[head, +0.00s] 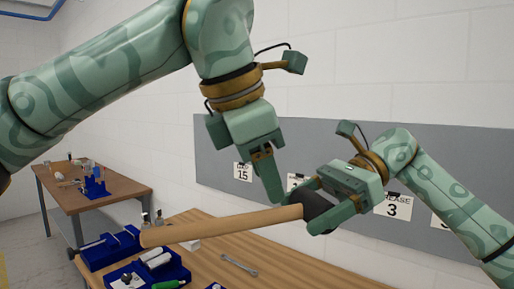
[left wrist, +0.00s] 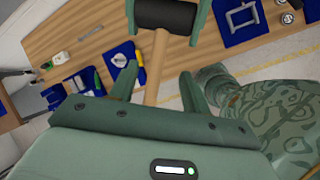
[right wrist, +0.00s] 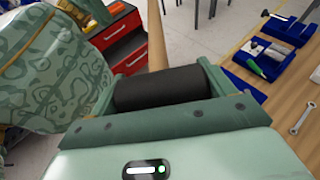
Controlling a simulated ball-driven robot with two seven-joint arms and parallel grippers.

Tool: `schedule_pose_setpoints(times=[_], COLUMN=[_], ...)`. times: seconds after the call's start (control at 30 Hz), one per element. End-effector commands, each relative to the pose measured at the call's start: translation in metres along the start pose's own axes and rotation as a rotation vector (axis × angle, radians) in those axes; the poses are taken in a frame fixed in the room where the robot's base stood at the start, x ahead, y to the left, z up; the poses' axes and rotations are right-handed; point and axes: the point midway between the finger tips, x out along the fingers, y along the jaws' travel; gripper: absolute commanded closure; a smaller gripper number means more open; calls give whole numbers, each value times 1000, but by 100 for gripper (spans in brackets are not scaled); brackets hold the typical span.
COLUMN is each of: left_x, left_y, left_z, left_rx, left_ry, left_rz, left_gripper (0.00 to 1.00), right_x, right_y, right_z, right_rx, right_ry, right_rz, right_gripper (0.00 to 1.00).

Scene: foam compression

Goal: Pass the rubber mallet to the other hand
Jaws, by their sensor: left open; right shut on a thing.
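The rubber mallet has a black head (head: 318,207) and a pale wooden handle (head: 220,226) that points left over the workbench in the head view. My right gripper (head: 314,208) is shut on the black head, which also sits between its fingers in the right wrist view (right wrist: 158,88). My left gripper (head: 270,190) is open, just above the handle near the head. In the left wrist view the handle (left wrist: 157,72) runs between its two spread fingers, and the black head (left wrist: 165,16) is beyond them. I cannot tell whether a left finger touches the handle.
The wooden workbench (head: 290,262) below carries a wrench (head: 238,265) and blue trays (head: 110,248) with tools. A grey board (head: 230,150) with numbered cards hangs behind. A second table (head: 120,190) stands back left. A red drawer cabinet (right wrist: 122,42) shows in the right wrist view.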

Motion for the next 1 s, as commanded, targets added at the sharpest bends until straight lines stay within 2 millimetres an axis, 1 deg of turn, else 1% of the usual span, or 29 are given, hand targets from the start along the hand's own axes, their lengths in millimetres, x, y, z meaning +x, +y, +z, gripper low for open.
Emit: schedule_pose_setpoints(times=[0.03, 0.1, 0.2, 0.33, 0.5, 0.77, 0.8, 0.87, 0.9, 0.93, 0.97, 1.0], left_x=[12, 27, 46, 65, 77, 78, 78, 78, 78, 78, 78, 78], left_y=[-1, -1, -1, -1, -1, -1, -1, 0, -1, -1, -1, -1], left_z=[0, 0, 0, 0, 1, 1, 1, 1, 1, 1, 1, 1], left_rx=[2, 1, 0, 0, -2, -2, -2, -2, -1, -1, -1, -1], left_ry=[2, 1, 0, -2, -3, -3, -3, -3, -3, -3, -3, -3], left_rz=[-5, -5, -4, -4, -2, -2, -2, -2, -2, -2, -3, -3], left_gripper=[53, 53, 53, 53, 53, 53, 58, 75, 86, 94, 100, 100], right_x=[0, 0, 0, 0, 0, 0, 0, 0, 0, 0, 0, 0], right_y=[0, 0, 0, 0, 0, 0, 0, 0, 0, 0, 0, 0], right_z=[1, 1, 1, 1, 1, 1, 1, 1, 1, 1, 1, 1], right_rx=[-1, -1, -1, -2, -2, -2, -2, -2, -1, -1, -2, -2], right_ry=[-1, -1, -1, -1, -1, -1, -1, -1, -1, -1, -1, -1], right_rz=[0, 0, 0, 0, 0, 0, 0, 0, 0, 0, 0, -1], right_gripper=[55, 55, 55, 55, 55, 55, 55, 55, 55, 55, 55, 55])
